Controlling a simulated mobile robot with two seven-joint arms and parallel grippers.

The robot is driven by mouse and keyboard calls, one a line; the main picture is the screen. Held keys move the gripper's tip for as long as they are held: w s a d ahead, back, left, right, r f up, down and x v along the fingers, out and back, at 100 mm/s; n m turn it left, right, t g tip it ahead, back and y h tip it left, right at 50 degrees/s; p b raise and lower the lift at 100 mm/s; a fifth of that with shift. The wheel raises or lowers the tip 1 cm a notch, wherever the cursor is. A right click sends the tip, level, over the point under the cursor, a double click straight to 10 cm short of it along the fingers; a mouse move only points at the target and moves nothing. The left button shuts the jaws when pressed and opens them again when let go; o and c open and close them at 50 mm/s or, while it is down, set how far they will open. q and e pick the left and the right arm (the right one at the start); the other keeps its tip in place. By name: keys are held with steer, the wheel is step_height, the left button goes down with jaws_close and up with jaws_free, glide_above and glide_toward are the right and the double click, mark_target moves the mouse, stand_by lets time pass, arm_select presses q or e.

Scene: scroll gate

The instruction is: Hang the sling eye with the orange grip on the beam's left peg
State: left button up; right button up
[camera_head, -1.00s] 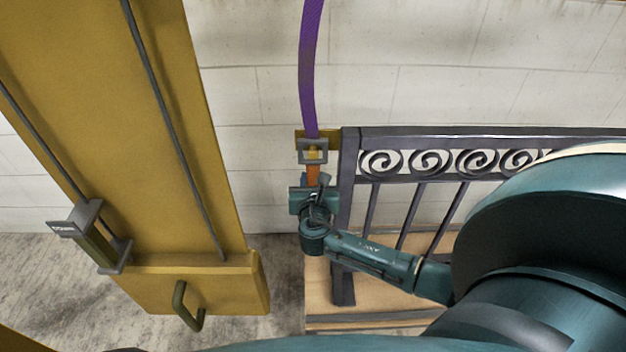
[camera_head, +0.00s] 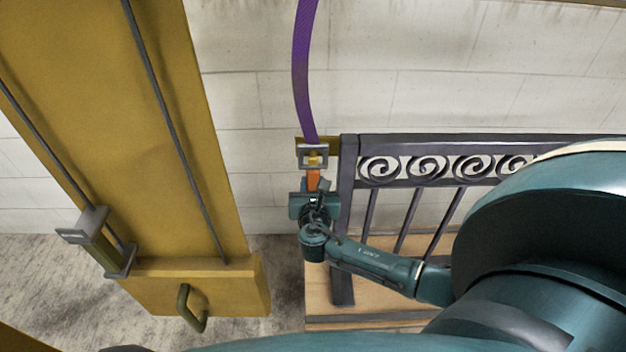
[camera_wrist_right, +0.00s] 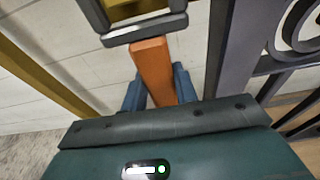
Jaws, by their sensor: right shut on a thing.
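The sling eye (camera_head: 313,156) is a grey square frame at the lower end of a purple sling (camera_head: 304,70). Its orange grip (camera_head: 313,181) hangs below the frame. My right gripper (camera_head: 314,192) is shut on the orange grip from below. In the right wrist view, the orange grip (camera_wrist_right: 153,70) stands between the blue fingers, with the grey eye (camera_wrist_right: 145,28) just beyond it. Yellow shows through and behind the eye; I cannot tell whether this is part of the beam or a peg, or whether the eye touches it. My left gripper is not in view.
A dark scrollwork railing (camera_head: 440,142) stands close to the right of my right gripper. A large yellow panel (camera_head: 130,120) with grey rods and a handle (camera_head: 190,308) fills the left. A strip of pale block wall (camera_head: 255,125) lies between them.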

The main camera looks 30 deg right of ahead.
steer(key=shift+f+p+v, duration=0.2)
steer(key=shift+p+v, duration=0.2)
steer(key=shift+v, duration=0.55)
steer(key=shift+f+p+v, duration=0.2)
steer(key=shift+p+v, duration=0.15)
steer(key=shift+v, duration=0.55)
steer(key=shift+f+p+v, duration=0.2)
steer(key=shift+p+v, duration=0.2)
steer(key=shift+v, duration=0.55)
steer(key=shift+s, duration=0.15)
steer(key=shift+f+p+v, duration=0.25)
steer(key=shift+p+v, duration=0.2)
steer(key=shift+v, duration=0.8)
steer(key=shift+f+p+v, duration=0.25)
steer(key=shift+p+v, duration=0.15)
steer(key=shift+v, duration=0.8)
steer(key=shift+s+a, duration=0.1)
steer(key=shift+r, duration=0.15)
